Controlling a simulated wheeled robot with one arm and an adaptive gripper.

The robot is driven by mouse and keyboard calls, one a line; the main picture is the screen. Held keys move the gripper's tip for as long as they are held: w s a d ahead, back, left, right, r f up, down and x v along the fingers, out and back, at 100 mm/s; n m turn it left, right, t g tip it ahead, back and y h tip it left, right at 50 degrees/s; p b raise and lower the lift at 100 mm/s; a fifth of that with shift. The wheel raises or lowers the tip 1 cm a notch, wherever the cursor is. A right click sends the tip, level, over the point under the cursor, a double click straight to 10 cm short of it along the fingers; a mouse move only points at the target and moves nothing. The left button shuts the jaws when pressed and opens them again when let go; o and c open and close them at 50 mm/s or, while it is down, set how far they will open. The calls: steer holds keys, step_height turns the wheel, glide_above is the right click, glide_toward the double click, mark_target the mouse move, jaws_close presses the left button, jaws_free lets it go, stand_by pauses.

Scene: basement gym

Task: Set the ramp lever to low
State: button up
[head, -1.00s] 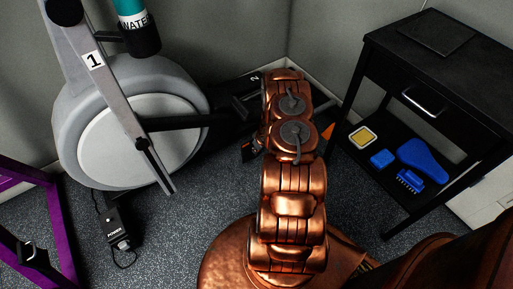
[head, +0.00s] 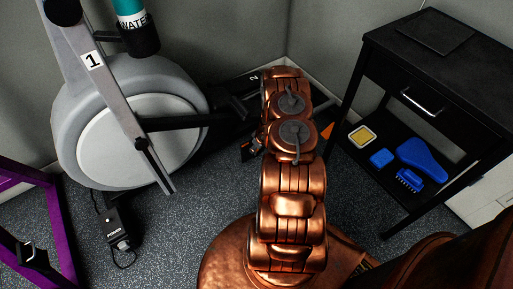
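A grey exercise machine (head: 75,130) with a round pale flywheel cover (head: 125,150) stands at the left. Its slanted grey bar (head: 117,105) carries a label "1" (head: 92,60) and a small black knob (head: 142,144). A black bar (head: 180,122) runs right from it towards my arm. I cannot tell which part, if any, is the ramp lever; no low marking is readable. My copper arm reaches away through the middle and covers part of the machine's right side.
A black cart (head: 385,60) stands at the right, with a yellow-and-white block (head: 361,136) and blue items (head: 420,158) on its lower shelf. A purple frame (head: 55,225) is at lower left. A black power box (head: 116,230) lies on the floor. Walls close the back corner.

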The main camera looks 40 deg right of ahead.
steer(key=v, duration=1.1)
steer(key=shift+r, duration=0.1)
stand_by(0.4)
step_height(320, 180, up, 15)
steer(key=w+a+g+h, duration=0.1)
steer(key=w+g+h, duration=0.1)
steer(key=h, duration=0.1)
steer(key=s+a+r+m+g, duration=0.1)
steer(key=s+a+r, duration=0.1)
steer(key=a+r, duration=0.4)
steer(key=s+a+r, duration=0.3)
steer(key=a+r, duration=0.1)
steer(key=r, duration=0.4)
steer(key=s+a+r+g+y, duration=0.2)
steer(key=s+a+r, duration=0.5)
steer(key=s+a, duration=0.55)
steer(key=s+a+r+g+y, duration=0.1)
steer(key=s+a+r+g, duration=0.1)
steer(key=s+a+r, duration=0.8)
step_height(320, 180, up, 23)
steer(key=s+a+t+p, duration=0.1)
steer(key=a+p, duration=0.1)
steer(key=p, duration=2.2)
steer(key=shift+s+a+n+p, duration=0.25)
steer(key=shift+s+n+p, duration=0.05)
steer(key=shift+s+n, duration=0.1)
